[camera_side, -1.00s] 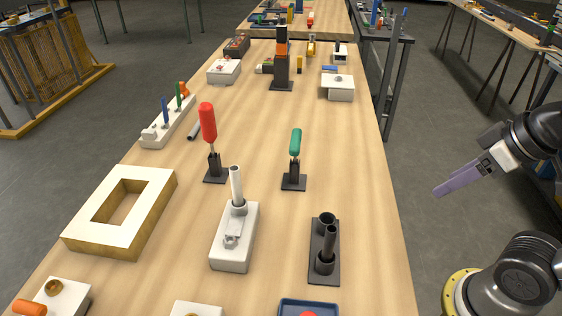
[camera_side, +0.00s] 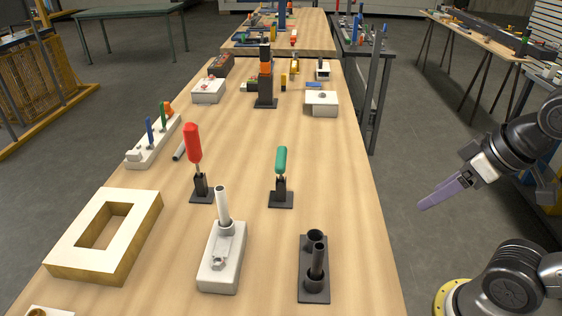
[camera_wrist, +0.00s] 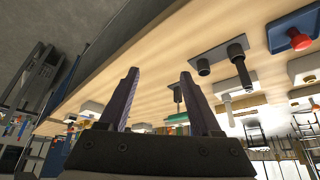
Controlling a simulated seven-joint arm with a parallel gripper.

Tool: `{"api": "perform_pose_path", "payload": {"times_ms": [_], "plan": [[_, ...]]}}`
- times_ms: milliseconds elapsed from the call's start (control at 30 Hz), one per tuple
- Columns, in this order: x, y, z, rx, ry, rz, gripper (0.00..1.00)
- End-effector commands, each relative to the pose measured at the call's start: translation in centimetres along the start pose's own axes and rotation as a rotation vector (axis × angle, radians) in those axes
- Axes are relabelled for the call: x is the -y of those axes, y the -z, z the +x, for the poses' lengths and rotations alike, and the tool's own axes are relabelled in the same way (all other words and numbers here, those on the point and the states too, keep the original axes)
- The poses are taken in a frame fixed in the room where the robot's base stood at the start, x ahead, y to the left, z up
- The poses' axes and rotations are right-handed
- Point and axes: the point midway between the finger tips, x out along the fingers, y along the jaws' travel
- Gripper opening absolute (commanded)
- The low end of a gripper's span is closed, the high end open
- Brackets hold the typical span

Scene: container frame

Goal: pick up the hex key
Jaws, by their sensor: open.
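I cannot make out a hex key for certain in either view. Small tools and blocks stand on the long wooden table (camera_side: 345,190). My gripper (camera_side: 420,206) is off to the right of the table in the side view, over the grey floor and apart from everything. In the wrist view my gripper (camera_wrist: 158,76) has its two purple-grey fingers spread with nothing between them. A black plate with two black tubes (camera_side: 314,280) is the table item nearest my gripper; it also shows in the wrist view (camera_wrist: 222,57).
A white block with a grey tube (camera_side: 222,255), a red-handled tool (camera_side: 193,143), a green-handled tool (camera_side: 281,160) and a square wooden frame (camera_side: 75,255) stand on the table. A blue tray with a red knob (camera_wrist: 295,38) shows in the wrist view.

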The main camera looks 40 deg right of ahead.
Motion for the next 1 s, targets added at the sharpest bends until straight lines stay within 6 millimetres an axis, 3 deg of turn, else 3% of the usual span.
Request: {"api": "perform_pose_path", "payload": {"times_ms": [100, 267, 400, 600, 767, 1000], "plan": [[0.0, -0.4, -0.3, 0.028, -0.002, 0.084, 0.65], [0.1, 3.0, -3.5, 0.031, -0.004, 0.268, 0.65], [0.5, 7.2, -5.6, 0.067, -0.009, 0.407, 0.65], [1.5, 14.7, -6.8, 0.151, -0.033, 0.592, 0.65], [2.8, 20.6, -5.6, 0.223, -0.066, 0.707, 0.65], [5.4, 27.6, -0.3, 0.325, -0.126, 0.801, 0.65]]}}
